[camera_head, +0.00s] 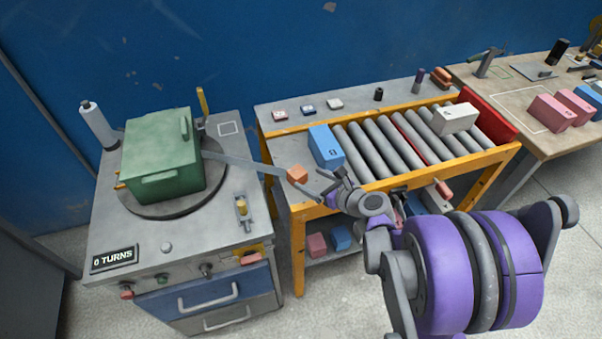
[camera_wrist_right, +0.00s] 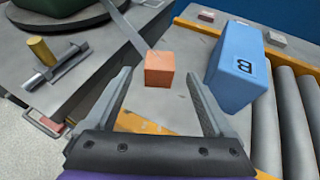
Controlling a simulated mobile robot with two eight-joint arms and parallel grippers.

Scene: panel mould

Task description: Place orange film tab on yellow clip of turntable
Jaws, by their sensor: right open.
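The orange film tab (camera_head: 297,174) is a small block at the free end of a grey film strip (camera_head: 245,162) that runs from the turntable. My right gripper (camera_head: 321,188) is open just to the right of the tab. In the right wrist view the orange tab (camera_wrist_right: 159,69) shows between and beyond the spread fingertips (camera_wrist_right: 158,76), not gripped. The round turntable (camera_head: 150,211) carries a green box (camera_head: 162,158). A small yellow piece (camera_head: 120,185), possibly the clip, shows at the turntable's left edge, partly hidden by the box. My left gripper is not in view.
A roller conveyor (camera_head: 375,150) with a blue box (camera_head: 325,147) and a white box (camera_head: 455,118) stands right of the turntable cabinet. A yellow post (camera_head: 203,101) rises behind the green box. A "0 TURNS" display (camera_head: 114,258) sits at the cabinet's front left.

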